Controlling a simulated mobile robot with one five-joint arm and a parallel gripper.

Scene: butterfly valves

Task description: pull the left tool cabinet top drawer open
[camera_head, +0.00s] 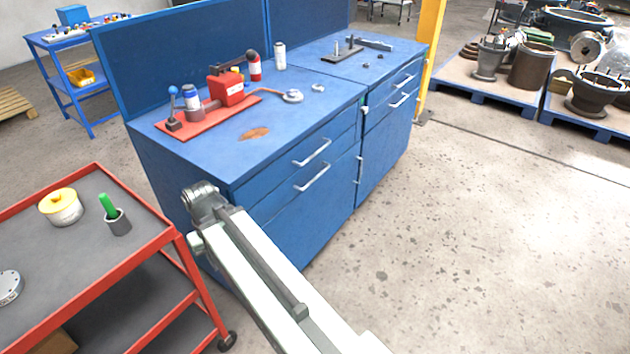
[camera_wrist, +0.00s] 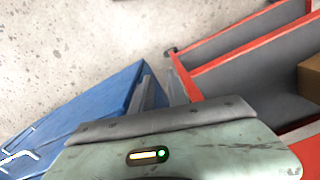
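The left tool cabinet (camera_head: 300,230) is blue. Its top drawer (camera_head: 275,173) looks shut flush with the front and carries a silver bar handle (camera_head: 311,153). A second bar handle (camera_head: 312,178) is on the panel below. My gripper (camera_head: 203,197) is by the cabinet's near left corner, left of and apart from the top handle; its fingers are hard to make out there. In the wrist view my gripper (camera_wrist: 162,85) shows two grey fingers with a gap between them and nothing held. The cabinet (camera_wrist: 95,105) shows at lower left there, with silver handles near the left edge.
A red cart (camera_head: 172,240) with a yellow-lidded tin (camera_head: 61,207) and a grey cup (camera_head: 117,222) stands close on the left. A red tool tray (camera_head: 205,115) lies on the cabinet top. A second blue cabinet (camera_head: 385,140) adjoins behind. Floor in front of the drawers is clear.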

